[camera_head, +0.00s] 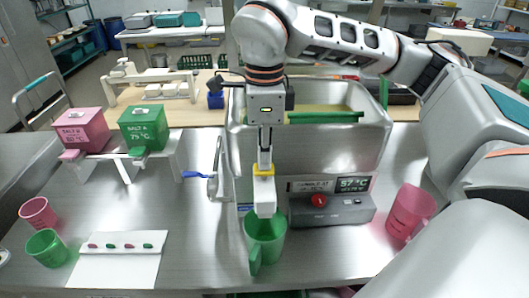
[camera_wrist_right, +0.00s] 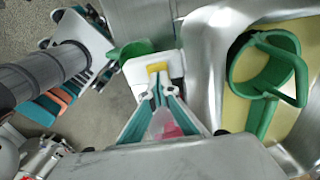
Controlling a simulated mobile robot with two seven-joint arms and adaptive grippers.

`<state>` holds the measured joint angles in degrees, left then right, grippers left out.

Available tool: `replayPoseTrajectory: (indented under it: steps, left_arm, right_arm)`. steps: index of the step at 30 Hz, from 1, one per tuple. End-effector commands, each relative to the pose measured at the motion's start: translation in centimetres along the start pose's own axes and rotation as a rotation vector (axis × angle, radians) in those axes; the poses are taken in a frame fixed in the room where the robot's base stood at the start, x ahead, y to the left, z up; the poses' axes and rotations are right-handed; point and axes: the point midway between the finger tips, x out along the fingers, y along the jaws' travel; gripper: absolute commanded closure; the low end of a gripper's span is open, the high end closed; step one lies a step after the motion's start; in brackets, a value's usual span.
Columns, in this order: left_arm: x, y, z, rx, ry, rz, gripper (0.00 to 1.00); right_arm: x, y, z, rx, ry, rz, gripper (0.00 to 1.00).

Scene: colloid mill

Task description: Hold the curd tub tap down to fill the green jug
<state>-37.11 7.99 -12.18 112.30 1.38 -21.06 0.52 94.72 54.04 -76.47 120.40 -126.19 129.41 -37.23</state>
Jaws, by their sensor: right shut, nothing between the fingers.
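The curd tub (camera_head: 335,150) is a large steel tank with a 57 °C display. Its tap (camera_head: 264,196) is white with a yellow top, on the tub's front; it also shows in the wrist view (camera_wrist_right: 138,72). The green jug (camera_head: 256,240) stands upright directly beneath the tap; part of it shows beyond the tap in the wrist view (camera_wrist_right: 130,48). My right gripper (camera_head: 264,163) points down, shut and empty, its fingertips at the tap's yellow top. They appear to touch it; I cannot tell how far the tap is pressed. No flow is visible. My left gripper is out of view.
A pink jug (camera_head: 410,212) stands right of the control box (camera_head: 330,210). A blue-handled valve (camera_head: 198,176) is left of the tub. Pink (camera_head: 80,130) and green (camera_head: 143,127) dispensers stand farther left, above pink (camera_head: 38,212) and green (camera_head: 47,248) cups.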

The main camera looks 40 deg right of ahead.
Motion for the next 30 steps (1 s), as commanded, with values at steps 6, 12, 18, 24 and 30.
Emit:
replayPoseTrajectory:
  steps: [6,12,18,24,30]
  left_arm:
    - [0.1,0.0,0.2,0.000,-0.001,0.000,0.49]
    - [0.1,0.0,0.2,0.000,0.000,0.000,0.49]
    - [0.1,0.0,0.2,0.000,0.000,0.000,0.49]
    - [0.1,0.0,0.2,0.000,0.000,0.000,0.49]
    - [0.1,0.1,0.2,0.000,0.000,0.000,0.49]
  right_arm:
    - [1.6,0.1,-0.1,-0.001,0.004,0.004,1.00]
    - [1.9,0.2,-0.1,-0.003,0.009,0.008,1.00]
    - [1.9,0.3,-0.1,-0.005,0.009,0.010,1.00]
    - [2.0,0.3,-0.1,-0.006,0.010,0.011,1.00]
    - [2.0,0.3,-0.1,-0.007,0.010,0.011,1.00]
